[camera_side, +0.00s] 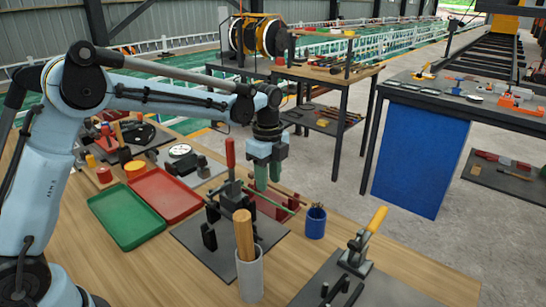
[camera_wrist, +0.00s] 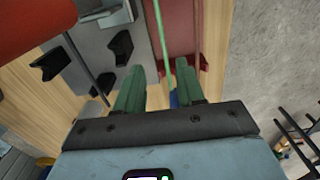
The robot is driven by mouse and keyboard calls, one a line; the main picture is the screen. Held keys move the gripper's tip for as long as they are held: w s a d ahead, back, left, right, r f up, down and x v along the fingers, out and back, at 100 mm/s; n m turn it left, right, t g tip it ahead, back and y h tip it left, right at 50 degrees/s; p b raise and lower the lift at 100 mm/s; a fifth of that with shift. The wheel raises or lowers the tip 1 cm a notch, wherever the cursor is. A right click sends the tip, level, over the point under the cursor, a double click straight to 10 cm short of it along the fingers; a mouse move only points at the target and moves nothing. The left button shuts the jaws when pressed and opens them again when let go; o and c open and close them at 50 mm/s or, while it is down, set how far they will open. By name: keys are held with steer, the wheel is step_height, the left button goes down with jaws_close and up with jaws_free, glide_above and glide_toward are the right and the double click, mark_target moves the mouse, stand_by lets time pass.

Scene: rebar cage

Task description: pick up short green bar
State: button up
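A thin green bar (camera_wrist: 161,35) runs down the upper middle of the wrist view, over a dark red tray or holder (camera_wrist: 181,22). In the side view the green bar (camera_side: 268,198) slants just below my gripper (camera_side: 268,181), near the red holder (camera_side: 268,210). In the wrist view my gripper (camera_wrist: 158,82) has its two green fingers apart, with nothing held between them. Whether the fingertips are level with the bar cannot be told.
A toggle clamp with a red handle (camera_side: 230,153) stands left of the gripper on a grey plate. A grey cup with wooden handles (camera_side: 249,274), a blue cup (camera_side: 316,222) and a yellow-handled clamp (camera_side: 365,238) stand nearby. Green (camera_side: 127,242) and red trays lie left.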

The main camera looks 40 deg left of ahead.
steer(key=f, duration=0.4)
steer(key=shift+w+d, duration=0.25)
steer(key=shift+w, duration=0.1)
steer(key=shift+f, duration=0.65)
jaws_close()
